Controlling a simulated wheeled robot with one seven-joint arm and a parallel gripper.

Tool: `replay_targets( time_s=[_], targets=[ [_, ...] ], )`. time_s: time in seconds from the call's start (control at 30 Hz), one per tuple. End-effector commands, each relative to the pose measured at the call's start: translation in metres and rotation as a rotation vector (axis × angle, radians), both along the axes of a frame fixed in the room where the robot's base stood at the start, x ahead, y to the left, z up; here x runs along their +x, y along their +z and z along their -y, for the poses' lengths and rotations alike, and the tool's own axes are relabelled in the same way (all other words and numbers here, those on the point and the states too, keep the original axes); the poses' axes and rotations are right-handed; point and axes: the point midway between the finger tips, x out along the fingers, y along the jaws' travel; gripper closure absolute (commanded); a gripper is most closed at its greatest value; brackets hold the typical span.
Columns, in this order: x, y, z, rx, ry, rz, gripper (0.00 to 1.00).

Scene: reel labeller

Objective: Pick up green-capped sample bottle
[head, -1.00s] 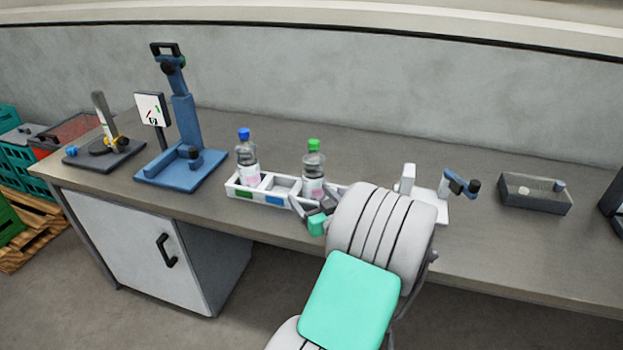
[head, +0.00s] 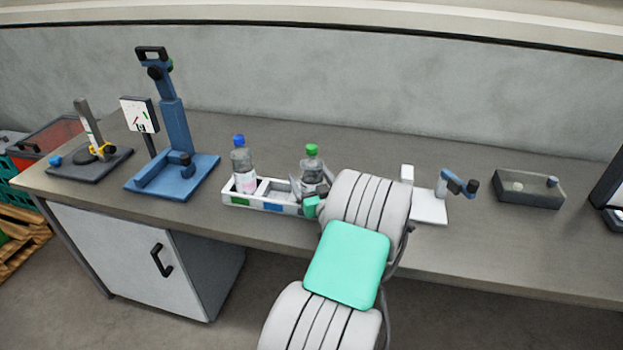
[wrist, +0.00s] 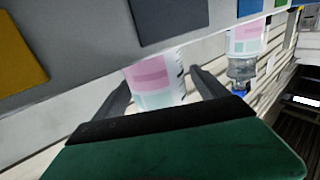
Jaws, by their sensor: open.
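The green-capped sample bottle (head: 312,165) stands upright in the right part of a white rack (head: 265,205). Its pink and pale-green label also shows in the wrist view (wrist: 156,80), between my fingers; its cap is hidden there. My gripper (head: 309,190) is at the front of this bottle in the head view and covers its lower part. In the wrist view my gripper (wrist: 160,92) is open, with one finger on each side of the bottle. I cannot tell whether either finger touches it.
A blue stand (head: 178,150) is further left. A grey tray (head: 528,188) is on the right. The bench behind the rack is clear.

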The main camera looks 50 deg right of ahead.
Motion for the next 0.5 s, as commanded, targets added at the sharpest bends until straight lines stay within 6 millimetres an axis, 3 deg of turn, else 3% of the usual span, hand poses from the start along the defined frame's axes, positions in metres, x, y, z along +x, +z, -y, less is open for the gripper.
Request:
replay_targets(
  time_s=[0.1,0.33,0.5],
  targets=[
    [0.0123,0.0007,0.0075,0.001,0.001,-0.001,0.17],
    [0.0124,-0.0010,0.0093,0.001,-0.002,0.001,0.17],
    [0.0123,-0.0009,0.0092,0.001,-0.002,0.000,0.31]
  ],
)
